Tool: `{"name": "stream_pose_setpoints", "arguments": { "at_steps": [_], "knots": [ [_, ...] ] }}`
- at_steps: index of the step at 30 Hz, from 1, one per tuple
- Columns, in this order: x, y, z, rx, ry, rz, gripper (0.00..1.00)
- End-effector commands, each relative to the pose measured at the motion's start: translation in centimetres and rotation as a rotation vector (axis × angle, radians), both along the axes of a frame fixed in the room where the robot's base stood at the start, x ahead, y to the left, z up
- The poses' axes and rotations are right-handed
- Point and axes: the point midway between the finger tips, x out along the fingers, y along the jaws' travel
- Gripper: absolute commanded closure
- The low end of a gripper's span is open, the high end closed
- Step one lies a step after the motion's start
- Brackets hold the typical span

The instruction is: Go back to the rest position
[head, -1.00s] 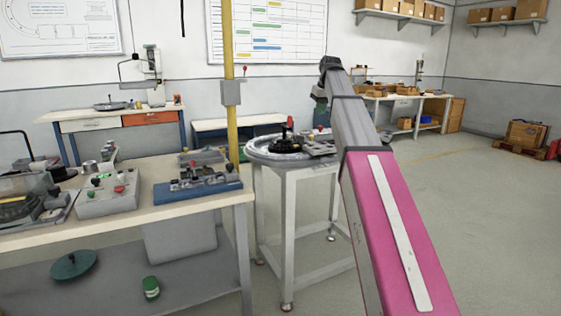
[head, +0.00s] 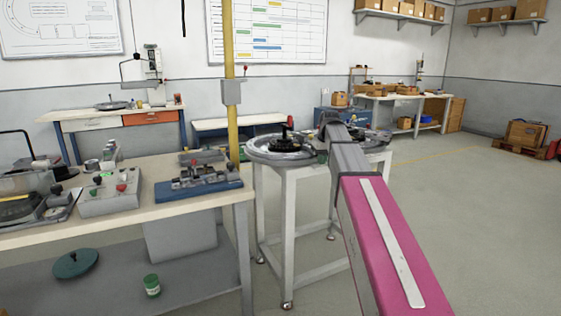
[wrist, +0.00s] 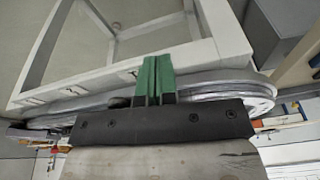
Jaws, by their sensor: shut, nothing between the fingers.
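My gripper (wrist: 156,62) shows in the wrist view as two green fingers pressed together with nothing between them. In the head view my pink and grey arm reaches forward on the right, and its own links hide the gripper. The round ring track (head: 268,152) lies on a white-framed stand (head: 289,235), left of my arm's far end. A black-handled piece (head: 286,137) stands on it. In the wrist view the stand's frame (wrist: 115,73) and the ring track's edge (wrist: 235,97) lie behind the fingers.
A workbench (head: 130,213) at the left holds a control box (head: 108,195) and a blue-based fixture (head: 198,186). A yellow post (head: 233,115) rises at its far edge.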

Motion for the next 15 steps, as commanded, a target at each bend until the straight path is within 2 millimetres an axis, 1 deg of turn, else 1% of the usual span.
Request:
{"name": "stream_pose_setpoints", "arguments": {
  "at_steps": [1,2,3,5,6,8,9,11,12,15],
  "knots": [
    [-1.6,-0.1,-2.6,-0.001,0.015,-0.015,1.00],
    [-2.2,-0.1,-3.9,-0.002,0.020,-0.024,1.00],
    [-2.9,-0.2,-5.6,-0.003,0.027,-0.036,1.00],
    [-4.2,-0.3,-8.1,-0.004,0.040,-0.056,1.00],
    [-5.1,-0.4,-9.7,-0.007,0.047,-0.067,1.00],
    [-6.4,-0.5,-12.1,-0.010,0.059,-0.086,1.00],
    [-7.3,-0.6,-13.6,-0.012,0.066,-0.098,1.00],
    [-8.8,-0.7,-15.8,-0.014,0.079,-0.114,1.00],
    [-9.8,-0.7,-17.2,-0.015,0.086,-0.127,1.00],
    [-12.5,-0.9,-20.6,-0.021,0.104,-0.155,1.00]
  ]
}}
